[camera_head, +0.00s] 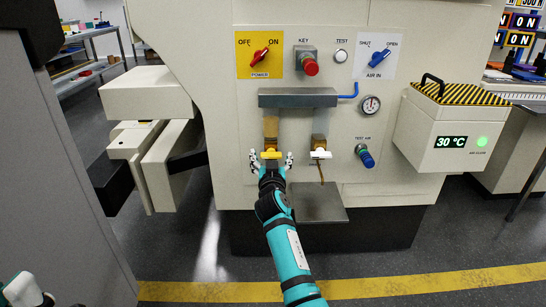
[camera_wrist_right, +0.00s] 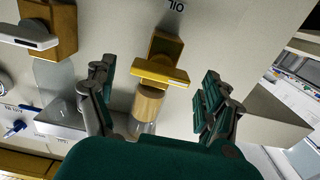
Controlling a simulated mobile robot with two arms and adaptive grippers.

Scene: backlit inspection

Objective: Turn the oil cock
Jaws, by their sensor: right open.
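The oil cock has a yellow bar handle (camera_head: 271,155) on a brass body below the grey manifold on the machine's front. In the right wrist view its handle (camera_wrist_right: 160,72) lies roughly crosswise, near the upside-down letters "OIL". My right gripper (camera_head: 271,162) is open, with one finger on each side of the handle. The wrist view shows the fingers (camera_wrist_right: 158,85) apart, with gaps to the handle on both sides. A second cock with a white handle (camera_head: 320,154) sits to the right. Part of my left gripper (camera_head: 25,292) shows at the lower left corner; its jaws are unclear.
Above are a red power knob (camera_head: 260,56), a red key switch (camera_head: 310,65) and a blue air knob (camera_head: 379,58). A gauge (camera_head: 370,105) and blue test-air knob (camera_head: 366,157) are to the right. A small metal shelf (camera_head: 317,203) juts out below the white-handled cock.

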